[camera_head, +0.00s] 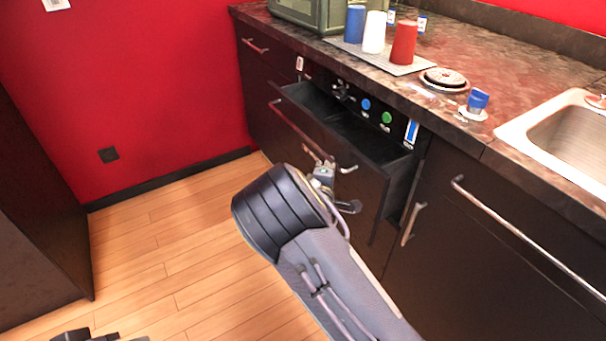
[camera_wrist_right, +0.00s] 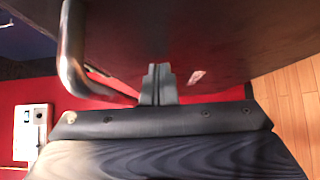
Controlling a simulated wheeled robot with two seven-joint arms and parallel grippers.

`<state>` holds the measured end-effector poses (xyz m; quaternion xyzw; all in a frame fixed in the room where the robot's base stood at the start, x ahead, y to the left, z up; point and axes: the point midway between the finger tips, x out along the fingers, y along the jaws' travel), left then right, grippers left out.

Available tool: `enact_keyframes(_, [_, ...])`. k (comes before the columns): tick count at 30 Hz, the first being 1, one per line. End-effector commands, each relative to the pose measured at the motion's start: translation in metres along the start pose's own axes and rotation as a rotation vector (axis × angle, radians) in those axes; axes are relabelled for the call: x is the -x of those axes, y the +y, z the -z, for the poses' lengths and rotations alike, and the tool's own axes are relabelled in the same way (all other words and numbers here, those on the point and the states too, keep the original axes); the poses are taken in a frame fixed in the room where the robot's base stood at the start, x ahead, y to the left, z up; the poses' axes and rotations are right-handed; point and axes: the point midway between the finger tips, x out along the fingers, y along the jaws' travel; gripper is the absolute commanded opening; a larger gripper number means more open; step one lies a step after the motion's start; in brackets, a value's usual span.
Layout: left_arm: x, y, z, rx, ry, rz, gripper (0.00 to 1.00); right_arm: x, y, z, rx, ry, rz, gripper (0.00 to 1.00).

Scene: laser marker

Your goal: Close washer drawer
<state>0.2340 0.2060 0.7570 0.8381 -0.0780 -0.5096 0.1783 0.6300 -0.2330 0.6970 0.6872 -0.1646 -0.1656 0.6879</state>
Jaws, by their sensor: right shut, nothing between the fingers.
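The washer drawer (camera_head: 358,186) is a dark drawer under the counter, pulled open, with its hollow inside showing from above. A long bar handle (camera_head: 295,127) runs along its front, and a metal handle (camera_wrist_right: 72,50) shows at the left in the right wrist view. My right gripper (camera_head: 325,172) is at the drawer front, beside the handle. In the right wrist view its fingers (camera_wrist_right: 158,84) are shut and empty, pointing at the dark panel; contact cannot be told. A small dark part at the bottom left edge (camera_head: 75,335) may be my left gripper, mostly cut off.
Green and blue knobs (camera_head: 386,117) sit on the panel behind the drawer. Cups (camera_head: 403,43) stand on a mat on the counter (camera_head: 455,60), with a sink (camera_head: 560,135) at right. The wooden floor (camera_head: 170,240) left of the drawer is clear.

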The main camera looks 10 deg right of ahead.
Motion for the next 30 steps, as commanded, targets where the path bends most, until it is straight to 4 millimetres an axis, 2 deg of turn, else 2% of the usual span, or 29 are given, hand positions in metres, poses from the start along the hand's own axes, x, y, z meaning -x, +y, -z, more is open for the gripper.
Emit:
enact_keyframes(1, [-0.001, -0.001, -0.001, 0.0, 0.0, 0.0, 0.32, -0.011, -0.001, -0.013, -0.001, -0.009, -0.001, 0.0])
enact_keyframes(6, [-0.004, -0.002, -0.002, 0.0, 0.0, 0.0, 0.32, -0.041, -0.001, -0.043, 0.0, -0.007, -0.001, 0.0])
enact_keyframes(13, [-0.008, -0.004, -0.004, 0.0, 0.0, 0.0, 0.32, -0.07, -0.001, -0.072, -0.001, -0.004, -0.001, 0.0])
enact_keyframes(21, [-0.01, -0.005, -0.005, 0.0, 0.0, 0.0, 0.32, -0.087, 0.0, -0.086, -0.002, -0.001, -0.002, 0.0])
enact_keyframes(30, [-0.01, -0.005, -0.005, 0.0, 0.0, 0.0, 0.32, -0.09, 0.002, -0.091, -0.001, -0.006, -0.004, 0.0])
